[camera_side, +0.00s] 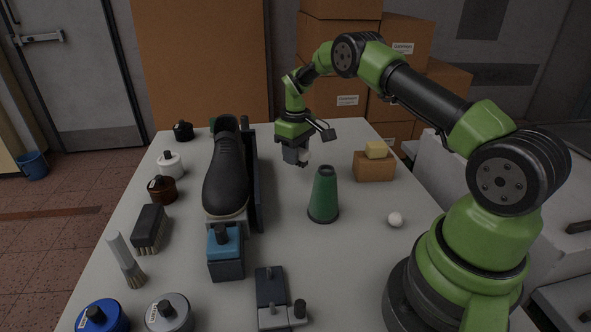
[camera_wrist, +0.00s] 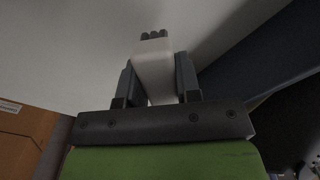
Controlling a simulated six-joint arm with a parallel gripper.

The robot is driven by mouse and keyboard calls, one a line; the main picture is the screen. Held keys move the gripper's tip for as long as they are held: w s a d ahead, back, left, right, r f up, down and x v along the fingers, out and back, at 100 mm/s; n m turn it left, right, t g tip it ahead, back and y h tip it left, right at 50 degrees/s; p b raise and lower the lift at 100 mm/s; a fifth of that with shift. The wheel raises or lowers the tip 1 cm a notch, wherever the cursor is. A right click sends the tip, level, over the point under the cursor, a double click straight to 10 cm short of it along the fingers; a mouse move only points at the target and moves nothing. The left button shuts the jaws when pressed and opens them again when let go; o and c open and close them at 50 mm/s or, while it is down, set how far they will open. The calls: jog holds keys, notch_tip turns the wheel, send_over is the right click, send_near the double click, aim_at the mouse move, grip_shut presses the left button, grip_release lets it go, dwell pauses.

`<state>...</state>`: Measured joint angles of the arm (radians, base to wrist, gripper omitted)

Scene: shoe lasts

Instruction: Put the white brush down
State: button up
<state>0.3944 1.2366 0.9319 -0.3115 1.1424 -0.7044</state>
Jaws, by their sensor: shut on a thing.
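My gripper (camera_side: 295,154) is over the far part of the table, beyond the green cone and to the right of the black shoe. In the wrist view its two grey fingers (camera_wrist: 155,75) are shut on the white brush (camera_wrist: 153,70), which has dark tufts at its far end. In the side view only a small pale part of the white brush (camera_side: 304,157) shows beside the fingers. It appears held a little above the table (camera_side: 345,258); the exact gap is hard to tell.
The black shoe (camera_side: 226,172) stands on its holder at the left. The green cone (camera_side: 324,194), a white ball (camera_side: 395,219) and a brown block (camera_side: 374,167) with a yellow block are at the right. Bottles and brushes line the left edge.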

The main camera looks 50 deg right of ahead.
aim_at(296, 178)
jog(key=shift+f, duration=2.25)
jog(key=shift+f, duration=0.2)
jog(key=o, duration=0.9)
jog(key=shift+r, duration=0.15)
